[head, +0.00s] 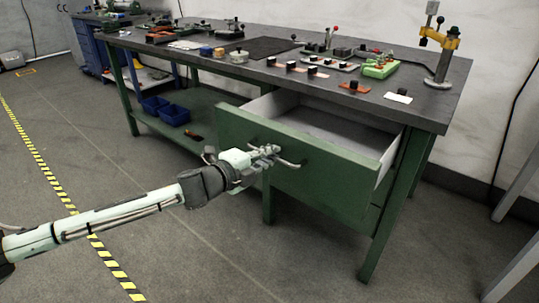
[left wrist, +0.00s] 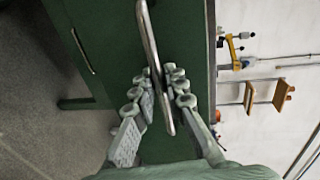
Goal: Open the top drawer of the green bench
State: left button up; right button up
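The green bench (head: 429,97) has a dark top and green legs. Its top drawer (head: 335,182) is pulled well out, and its pale, empty-looking inside shows. My left gripper (head: 268,151) is at the metal bar handle (head: 291,163) on the drawer front. In the left wrist view the fingers (left wrist: 166,88) lie on both sides of the handle (left wrist: 150,42), close against it, so the gripper is shut on it. A second drawer front with its own handle (left wrist: 82,50) also shows in the left wrist view. My right gripper is not in view.
Small parts, boards and a yellow-clamped stand (head: 440,60) sit on the bench top. Blue bins (head: 174,115) rest on the lower shelf. A blue cabinet (head: 92,55) stands behind at left. The floor in front is clear, with a yellow-black stripe (head: 58,178).

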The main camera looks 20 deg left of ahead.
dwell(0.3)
pick_arm(q)
jog(key=v, duration=1.2)
jog(key=shift+f, duration=0.1)
